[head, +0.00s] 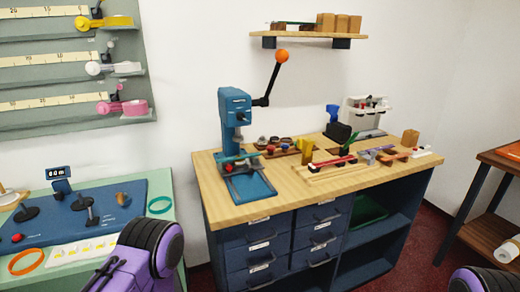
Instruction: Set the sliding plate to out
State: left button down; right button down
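A dark blue lever press (235,112) with an orange-knobbed lever (282,57) stands upright on the left part of the wooden workbench (218,207). At its foot lies a flat blue plate (256,189) reaching towards the bench's front edge. This may be the sliding plate, but I cannot tell how far it is slid. A red knob and a teal bar show just above it. Purple and black parts of my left arm show at the bottom left, and a bit of my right arm at the bottom right corner. Neither gripper's fingers show.
Small tools, blocks and a white rack (368,110) crowd the bench behind and right of the press. A wall shelf (308,36) hangs above. A green table (168,226) with a blue mat (130,197) stands left, a brown table (490,157) right.

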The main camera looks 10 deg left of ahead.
aim_at(252, 165)
jog(key=z, duration=1.3)
jog(key=i, duration=0.75)
jog(key=u, duration=0.5)
